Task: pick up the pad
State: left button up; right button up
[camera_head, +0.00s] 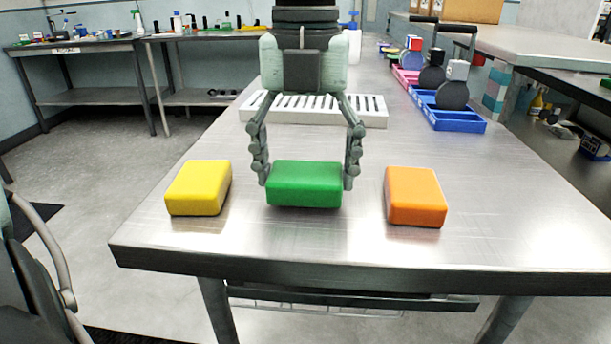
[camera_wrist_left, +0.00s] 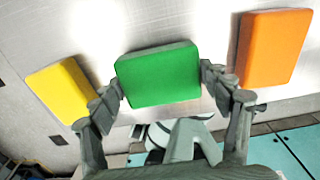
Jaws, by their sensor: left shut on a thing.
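Three block-shaped pads are in a row near the front edge of the metal table (camera_head: 300,235): a yellow pad (camera_head: 198,187) at left, a green pad (camera_head: 304,184) in the middle and an orange pad (camera_head: 415,197) at right. My left gripper (camera_head: 306,176) is shut on the green pad, one finger on each short side. The left wrist view also shows the green pad (camera_wrist_left: 158,75) between the fingertips, with the yellow pad (camera_wrist_left: 62,90) and orange pad (camera_wrist_left: 273,47) apart from them. The green pad is at or just above the tabletop; I cannot tell which. My right gripper is not in view.
A white slotted rack (camera_head: 365,112) stands behind my left gripper. A blue tray (camera_head: 455,122) holding dark round-bodied items is at the back right, with a pink tray (camera_head: 403,78) beyond it. Clear tabletop separates the pads and lies along the front right.

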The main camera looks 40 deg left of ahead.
aim_at(307, 171)
pick_arm(q)
notch_tip(307, 171, up, 3)
jog(key=w+a+r, duration=0.4)
jog(key=a+r, duration=0.2)
jog(key=a, duration=0.4)
jog(key=shift+w+a+r, duration=0.25)
jog(key=shift+a+r, duration=0.05)
jog(key=shift+r, duration=0.05)
